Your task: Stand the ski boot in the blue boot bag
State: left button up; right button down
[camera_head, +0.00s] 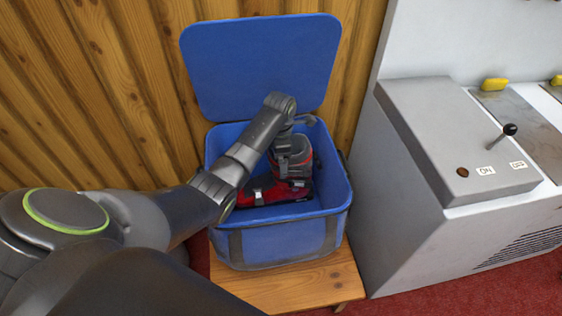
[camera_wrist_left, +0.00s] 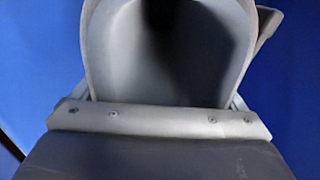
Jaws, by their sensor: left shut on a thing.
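The ski boot (camera_head: 302,165), with a red shell and grey cuff, is upright inside the blue boot bag (camera_head: 285,237). Its toe points left in the head view. My left arm reaches over the bag's left side, and my left gripper (camera_head: 293,132) is shut on the boot at its cuff. The fingers are largely hidden by my arm. In the left wrist view the grey boot cuff (camera_wrist_left: 168,85) opens up close, with blue bag around it. Whether the sole rests on the bag's floor cannot be told. My right gripper is not in view.
The bag's lid (camera_head: 262,65) stands open against the wooden wall (camera_head: 110,90). The bag sits on a wooden bench (camera_head: 300,287). A grey machine (camera_head: 450,135) with a lever (camera_head: 509,130) stands close on the right. Red carpet (camera_head: 510,290) covers the floor.

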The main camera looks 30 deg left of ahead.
pick_arm(q)
jog(key=shift+f, duration=0.25)
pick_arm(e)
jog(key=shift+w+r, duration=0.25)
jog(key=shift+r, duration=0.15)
pick_arm(q)
jog(key=o, duration=1.7)
jog(key=shift+s+f, duration=0.1)
jog(key=shift+f, duration=0.1)
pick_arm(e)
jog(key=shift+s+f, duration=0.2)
